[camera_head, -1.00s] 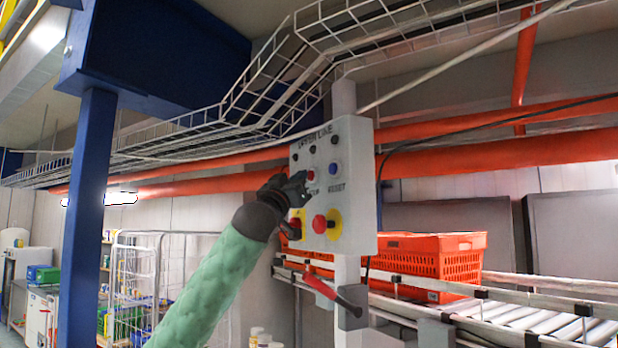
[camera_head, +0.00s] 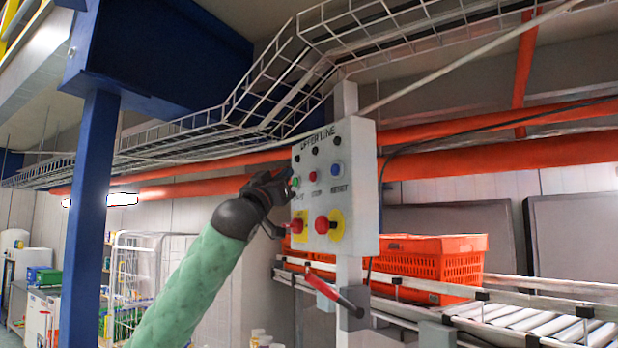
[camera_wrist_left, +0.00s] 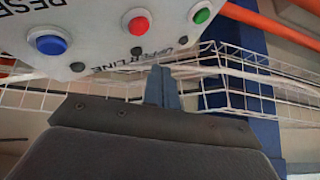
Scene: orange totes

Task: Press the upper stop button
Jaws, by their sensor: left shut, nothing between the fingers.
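A grey control box (camera_head: 362,205) stands on a post. Its upper row has a green start button (camera_head: 296,181), a small red stop button (camera_head: 313,176) and a blue reset button (camera_head: 337,169). The red stop button also shows in the left wrist view (camera_wrist_left: 137,21), between the blue and green ones. My left gripper (camera_head: 286,178) is shut and empty, at the box's left edge beside the green button. In the left wrist view its shut fingers (camera_wrist_left: 162,85) appear below the red button, apart from it. My right gripper is not in view.
Two larger red buttons on yellow plates (camera_head: 335,233) sit low on the box. A red bar (camera_head: 335,290) juts out below it. An orange tote (camera_head: 420,262) stands on the roller conveyor behind. A wire cable tray (camera_head: 270,105) and orange pipes (camera_head: 500,153) run overhead and behind.

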